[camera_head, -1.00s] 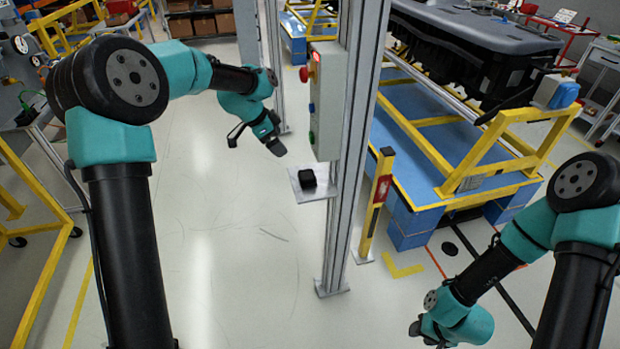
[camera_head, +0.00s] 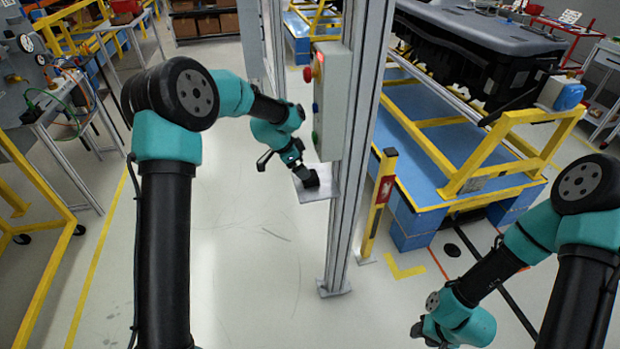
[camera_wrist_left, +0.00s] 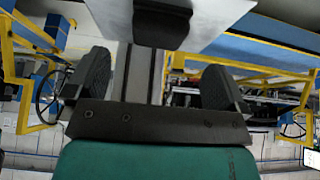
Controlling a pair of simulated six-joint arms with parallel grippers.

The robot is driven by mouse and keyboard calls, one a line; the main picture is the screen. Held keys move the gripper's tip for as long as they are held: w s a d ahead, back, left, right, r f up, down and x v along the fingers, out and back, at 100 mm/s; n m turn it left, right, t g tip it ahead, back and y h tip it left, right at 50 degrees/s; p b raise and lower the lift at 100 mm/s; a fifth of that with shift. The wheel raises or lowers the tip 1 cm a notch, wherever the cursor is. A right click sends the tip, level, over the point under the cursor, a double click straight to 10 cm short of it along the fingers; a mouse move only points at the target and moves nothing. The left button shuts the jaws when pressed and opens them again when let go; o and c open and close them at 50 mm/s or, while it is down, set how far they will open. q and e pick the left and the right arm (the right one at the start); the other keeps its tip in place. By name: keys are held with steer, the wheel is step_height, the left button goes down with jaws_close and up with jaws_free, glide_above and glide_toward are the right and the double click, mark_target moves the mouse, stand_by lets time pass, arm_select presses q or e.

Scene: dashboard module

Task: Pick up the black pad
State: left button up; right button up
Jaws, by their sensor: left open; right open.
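The black pad (camera_head: 313,181) sits on a small grey shelf plate (camera_head: 322,193) fixed to the metal post. In the left wrist view the pad (camera_wrist_left: 162,22) shows at the top centre, on the plate (camera_wrist_left: 225,14). My left gripper (camera_head: 303,172) is right at the pad and partly covers it in the head view. In the left wrist view its two dark fingers (camera_wrist_left: 153,78) are spread wide, and the pad lies beyond them, in line with the gap. My right gripper (camera_head: 424,333) hangs low at the lower right, empty and away from the pad.
A grey control box (camera_head: 332,100) with a red button hangs on the post (camera_head: 352,150) just above the plate. A yellow and red bollard (camera_head: 379,205) stands right of the post. The floor left of the post is clear.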

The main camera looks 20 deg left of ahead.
arm_select(q)
steer(key=shift+d+f, duration=0.15)
steer(key=shift+f, duration=0.1)
steer(key=shift+x, duration=2.45)
steer(key=shift+d, duration=0.1)
steer(key=shift+c, duration=0.4)
steer(key=c, duration=0.9)
